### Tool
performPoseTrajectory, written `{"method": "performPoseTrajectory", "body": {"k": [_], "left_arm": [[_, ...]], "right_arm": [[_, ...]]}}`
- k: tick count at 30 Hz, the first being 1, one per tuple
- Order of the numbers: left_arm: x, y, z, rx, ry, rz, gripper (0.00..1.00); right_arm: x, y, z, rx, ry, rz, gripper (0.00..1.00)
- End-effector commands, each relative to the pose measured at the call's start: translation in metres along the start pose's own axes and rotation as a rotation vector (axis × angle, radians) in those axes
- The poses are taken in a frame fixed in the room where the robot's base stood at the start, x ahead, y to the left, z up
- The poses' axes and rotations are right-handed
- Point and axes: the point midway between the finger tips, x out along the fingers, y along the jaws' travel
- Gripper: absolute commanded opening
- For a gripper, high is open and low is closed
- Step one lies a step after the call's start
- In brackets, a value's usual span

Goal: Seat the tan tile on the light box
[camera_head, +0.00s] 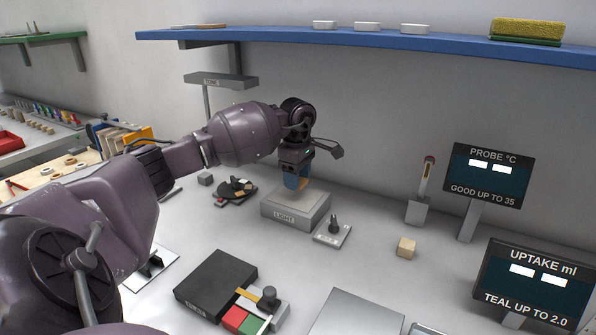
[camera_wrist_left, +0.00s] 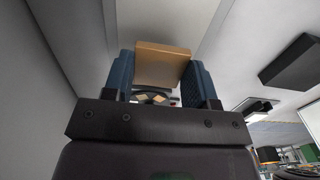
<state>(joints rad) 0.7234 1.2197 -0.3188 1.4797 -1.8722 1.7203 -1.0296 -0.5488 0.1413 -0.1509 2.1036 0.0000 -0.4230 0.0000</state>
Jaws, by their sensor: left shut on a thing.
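The light box (camera_head: 284,217) is a low grey box labelled LIGHT, on the white bench at the middle of the head view. My left gripper (camera_head: 297,181) points down at its top from above. Its blue fingers are shut on the tan tile (camera_head: 303,182). In the left wrist view the tile (camera_wrist_left: 163,64) sits between the two blue fingers of the left gripper (camera_wrist_left: 160,75), its broad face showing. The tile's lower edge is close to the box top; I cannot tell whether it touches. My right gripper is not in view.
A small plate with a dark knob (camera_head: 333,234) stands close to the box's right. A dark round stand (camera_head: 236,190) is to its left. A blue shelf (camera_head: 360,39) runs above.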

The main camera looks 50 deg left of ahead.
Motion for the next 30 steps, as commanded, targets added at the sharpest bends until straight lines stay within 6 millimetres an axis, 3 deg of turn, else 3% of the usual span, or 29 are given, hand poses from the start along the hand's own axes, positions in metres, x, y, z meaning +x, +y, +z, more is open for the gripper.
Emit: {"method": "performPoseTrajectory", "body": {"k": [4,30], "left_arm": [[0.0078,-0.0002,0.0001,0.000,0.000,-0.001,0.29],[0.0098,0.0001,-0.0001,0.000,0.000,0.000,0.29]], "right_arm": [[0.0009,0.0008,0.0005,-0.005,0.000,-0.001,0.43],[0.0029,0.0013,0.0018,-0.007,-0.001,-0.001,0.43]]}}
